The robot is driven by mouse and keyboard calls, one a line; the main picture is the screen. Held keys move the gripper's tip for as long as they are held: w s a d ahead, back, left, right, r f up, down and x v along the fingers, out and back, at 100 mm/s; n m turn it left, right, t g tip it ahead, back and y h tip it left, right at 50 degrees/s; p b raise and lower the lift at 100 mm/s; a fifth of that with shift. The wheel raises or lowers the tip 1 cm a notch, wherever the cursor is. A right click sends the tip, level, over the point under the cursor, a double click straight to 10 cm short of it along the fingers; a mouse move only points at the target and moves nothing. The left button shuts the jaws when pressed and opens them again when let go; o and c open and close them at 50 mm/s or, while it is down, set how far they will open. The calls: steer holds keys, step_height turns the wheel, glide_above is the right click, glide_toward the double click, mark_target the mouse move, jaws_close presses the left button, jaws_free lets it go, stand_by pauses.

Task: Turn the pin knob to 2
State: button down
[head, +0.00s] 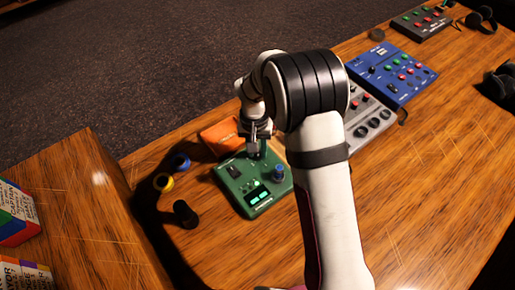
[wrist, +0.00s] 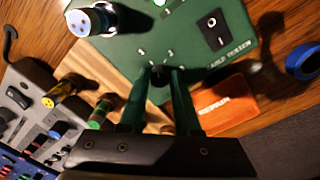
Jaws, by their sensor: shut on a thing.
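The green cable tester (head: 236,191) lies on the wooden desk, left of my arm in the head view. It has a black switch, a lit display and a blue-topped post. It also fills the upper middle of the wrist view (wrist: 190,28). My gripper (wrist: 161,74) points at the tester's face, with its fingers shut on a small dark knob (wrist: 160,72), the pin knob. White tick marks fan around this knob. The fingers hide most of it, so its pointer and setting cannot be read. In the head view my gripper (head: 257,156) is over the tester's back part.
An orange box (head: 218,136) sits close behind the tester. Blue and yellow rings (head: 163,182) and a black cylinder (head: 185,214) stand to the left. A grey mixer (head: 369,117) and a blue panel (head: 391,73) lie to the right. The front desk is clear.

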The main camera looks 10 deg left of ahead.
steer(key=m, duration=0.5)
stand_by(0.6)
steer(key=c, duration=0.6)
jaws_free()
steer(key=r, duration=1.5)
steer(key=shift+w+a+r, duration=0.2)
steer(key=shift+a+r, duration=0.2)
